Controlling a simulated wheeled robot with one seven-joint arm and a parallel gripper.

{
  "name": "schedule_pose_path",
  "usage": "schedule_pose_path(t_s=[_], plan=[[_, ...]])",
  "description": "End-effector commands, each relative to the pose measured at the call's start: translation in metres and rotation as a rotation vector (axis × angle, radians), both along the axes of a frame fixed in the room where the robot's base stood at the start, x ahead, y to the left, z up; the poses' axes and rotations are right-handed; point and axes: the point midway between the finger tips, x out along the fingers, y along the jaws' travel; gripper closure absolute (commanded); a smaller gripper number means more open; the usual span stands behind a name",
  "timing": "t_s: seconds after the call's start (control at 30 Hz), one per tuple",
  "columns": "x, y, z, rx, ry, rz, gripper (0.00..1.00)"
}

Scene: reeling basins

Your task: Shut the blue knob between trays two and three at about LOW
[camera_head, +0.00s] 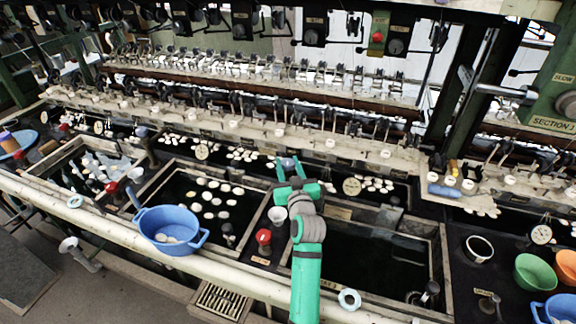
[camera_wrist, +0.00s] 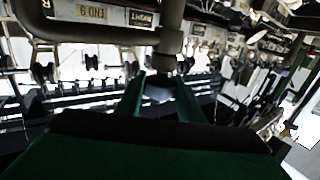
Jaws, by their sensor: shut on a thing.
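My gripper (camera_head: 287,168) reaches over the strip between the middle tray and the right tray. Its two green fingers are shut on a blue knob (camera_head: 288,162), one finger on each side. In the wrist view the fingers (camera_wrist: 158,88) also flank the blue knob (camera_wrist: 158,96), whose far side and base are hidden. The middle tray (camera_head: 246,226) holds dark water with pale cocoons. The right tray (camera_head: 437,262) holds dark water and is partly covered by my arm. I cannot read any LOW marking at the knob.
A blue basin (camera_head: 165,240) with handles sits on the front edge. A pale pipe (camera_head: 240,278) runs along the front; reeling machinery (camera_head: 240,115) stands behind.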

Motion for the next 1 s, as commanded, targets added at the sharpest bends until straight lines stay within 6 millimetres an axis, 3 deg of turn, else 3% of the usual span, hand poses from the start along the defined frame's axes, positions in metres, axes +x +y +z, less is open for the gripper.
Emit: schedule_pose_path(t_s=[0.5,1.0], plan=[[-0.0006,0.0035,-0.0008,0.000,0.001,-0.219,0.88],[0.0002,0.0019,-0.0006,0.001,0.002,-0.284,0.88]])
